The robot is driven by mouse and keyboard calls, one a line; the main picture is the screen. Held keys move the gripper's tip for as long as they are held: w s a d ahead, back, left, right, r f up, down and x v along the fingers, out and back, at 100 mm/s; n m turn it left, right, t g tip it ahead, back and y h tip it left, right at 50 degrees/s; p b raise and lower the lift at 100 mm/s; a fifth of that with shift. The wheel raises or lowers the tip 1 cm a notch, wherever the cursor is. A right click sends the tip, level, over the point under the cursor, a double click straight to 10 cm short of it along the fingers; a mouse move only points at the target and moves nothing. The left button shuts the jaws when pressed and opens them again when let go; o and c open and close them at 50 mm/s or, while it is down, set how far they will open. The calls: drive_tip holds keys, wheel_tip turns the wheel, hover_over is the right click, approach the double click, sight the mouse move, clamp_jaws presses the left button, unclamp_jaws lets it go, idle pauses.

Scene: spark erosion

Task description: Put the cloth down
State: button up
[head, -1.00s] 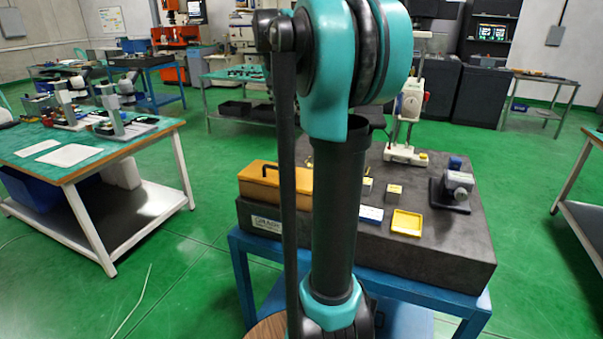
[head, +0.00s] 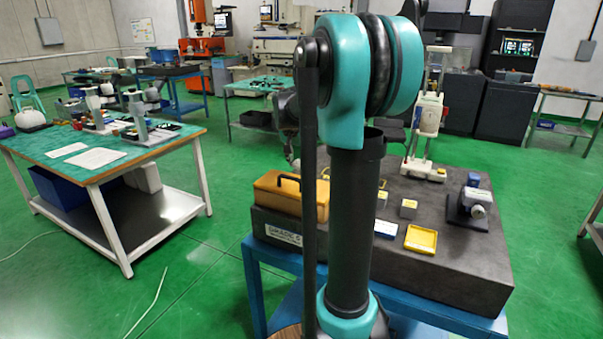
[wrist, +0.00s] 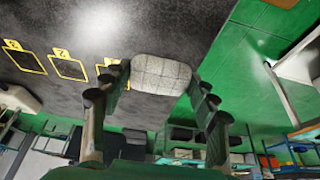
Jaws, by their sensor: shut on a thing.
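The cloth (wrist: 160,74) is a pale grey, grid-patterned, rounded bundle in the wrist view. My gripper (wrist: 158,82) has one dark finger on each side of it and is shut on it. Behind the cloth is a dark, speckled flat surface (wrist: 95,30) with yellow numbered outlines along it. I cannot tell whether the cloth touches that surface. In the head view my arm stands in the middle and I cannot make out the cloth.
A green-topped bench (head: 60,150) stands at left, with open floor between.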

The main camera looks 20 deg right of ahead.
drive_tip(key=shift+f, duration=2)
drive_tip(key=o, duration=1.3)
drive_tip(key=shift+f, duration=0.1)
drive_tip(key=v, duration=1.2)
